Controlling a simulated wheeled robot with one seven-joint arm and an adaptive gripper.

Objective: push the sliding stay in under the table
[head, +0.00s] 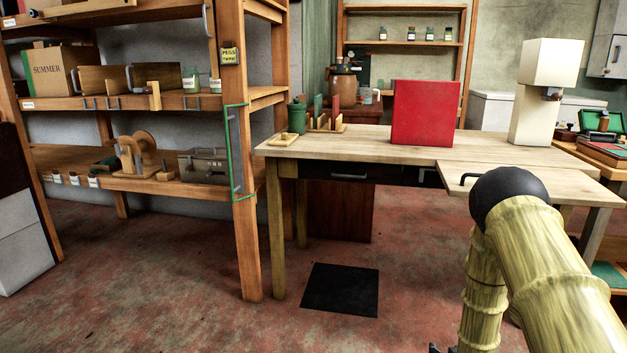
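The wooden table (330,149) stands right of centre with a pale top. I cannot make out the sliding stay for sure; my bamboo-patterned arm covers much of the area under the leaf. A small dark tip (437,348) at the bottom edge looks like part of my gripper, low in front of the table. The rest of it is out of frame, so its opening and any hold cannot be told.
A red panel (426,113) and a white machine (545,90) stand on the table. A dark drawer (348,172) is under its front. A black mat (341,289) lies on the floor. Loaded wooden shelves (243,150) stand left. The red floor at front left is clear.

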